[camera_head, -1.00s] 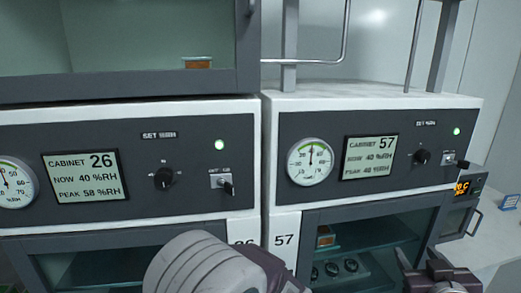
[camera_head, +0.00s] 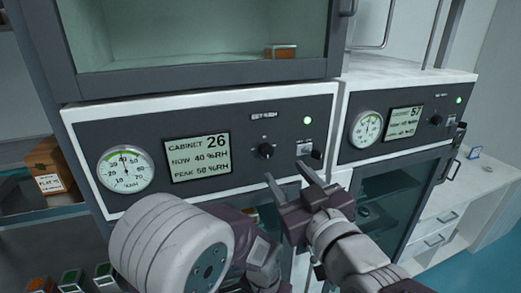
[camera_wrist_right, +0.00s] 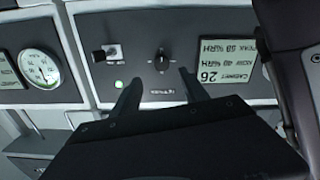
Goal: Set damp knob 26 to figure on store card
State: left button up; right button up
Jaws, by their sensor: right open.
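Damp knob 26 (camera_head: 265,151) is a small black knob on the dark front panel of cabinet 26, below a "SET %RH" label. It also shows in the wrist view (camera_wrist_right: 162,62), which is upside down. The display (camera_head: 198,158) reads "CABINET 26, NOW 40 %RH, PEAK 50 %RH". My right gripper (camera_head: 289,175) is open and empty, its fingertips just below and in front of the knob. In the wrist view its fingers (camera_wrist_right: 159,79) straddle the line to the knob, apart from it. My left gripper is not in view. No store card is readable.
A switch (camera_head: 316,155) sits right of the knob, close to one finger. A round dial (camera_head: 126,168) is at the left. Cabinet 57's panel (camera_head: 401,120) stands to the right. A small blue-edged card (camera_head: 474,153) stands on the right bench. A labelled wooden box (camera_head: 50,170) is at far left.

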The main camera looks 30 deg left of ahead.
aim_at(268, 153)
jog(key=x, duration=0.1)
jog(key=p+x, duration=0.1)
jog(key=x, duration=0.1)
jog(key=p+x, duration=0.1)
jog(key=shift+s+a+r, duration=0.15)
jog(key=shift+a+r, duration=0.1)
jog(key=shift+a, duration=0.3)
jog(key=x, duration=0.1)
jog(key=p+x, duration=0.1)
jog(key=x, duration=0.1)
jog(key=p+x, duration=0.1)
jog(key=shift+w+f, duration=0.25)
jog(key=shift+w, duration=0.3)
jog(key=shift+s, duration=0.25)
jog(key=shift+c, duration=0.3)
jog(key=shift+w, duration=0.1)
grip_shut()
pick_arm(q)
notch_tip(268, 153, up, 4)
